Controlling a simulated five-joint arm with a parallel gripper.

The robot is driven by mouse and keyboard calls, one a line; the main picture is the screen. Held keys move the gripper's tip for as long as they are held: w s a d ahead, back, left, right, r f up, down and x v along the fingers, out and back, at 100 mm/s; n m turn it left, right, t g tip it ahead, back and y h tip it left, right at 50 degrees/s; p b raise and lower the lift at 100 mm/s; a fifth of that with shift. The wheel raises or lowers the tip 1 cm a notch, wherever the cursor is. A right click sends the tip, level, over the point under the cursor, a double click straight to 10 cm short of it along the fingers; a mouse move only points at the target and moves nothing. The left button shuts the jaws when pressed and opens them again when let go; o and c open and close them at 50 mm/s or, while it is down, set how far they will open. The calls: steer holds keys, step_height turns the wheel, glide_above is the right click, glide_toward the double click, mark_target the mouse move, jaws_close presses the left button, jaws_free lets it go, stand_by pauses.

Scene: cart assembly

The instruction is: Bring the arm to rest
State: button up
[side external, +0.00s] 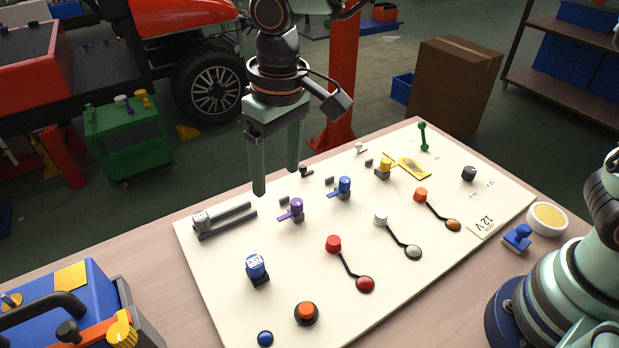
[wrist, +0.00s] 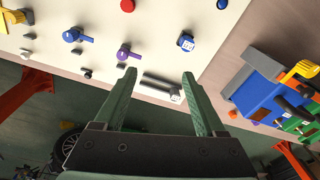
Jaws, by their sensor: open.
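My gripper (side external: 276,190) hangs above the far left part of a cream board (side external: 225,285) in the side view. Its two green fingers are apart with nothing between them. In the wrist view my gripper (wrist: 160,74) is open, and a grey slide bar (wrist: 162,86) shows beyond the gap between the fingertips. The fingers look clear of the board and its parts, though their exact height is hard to tell.
The board bears a purple lever (side external: 293,211), a blue lever (side external: 342,188), a yellow one (side external: 384,169), a blue 12V block (side external: 256,267), and several coloured knobs. A blue toolbox (side external: 95,295) stands at front left. A blue stamp-like piece (side external: 518,239) and round dish (side external: 547,219) sit right.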

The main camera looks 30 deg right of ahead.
steer(key=s+d+r+m+t, duration=0.1)
steer(key=d+r, duration=0.2)
steer(key=d, duration=0.5)
steer(key=s+d+r+m+t, duration=0.1)
steer(key=d+r, duration=0.2)
steer(key=d, duration=0.5)
steer(key=s+d+t, duration=0.1)
steer(key=s+d, duration=0.2)
steer(key=d, duration=0.2)
steer(key=s+d+m+t, duration=0.1)
steer(key=s+d, duration=0.2)
steer(key=d, duration=0.2)
steer(key=shift+d+f+t+h, duration=0.25)
steer(key=shift+d+t+h, duration=0.05)
steer(key=shift+t, duration=0.1)
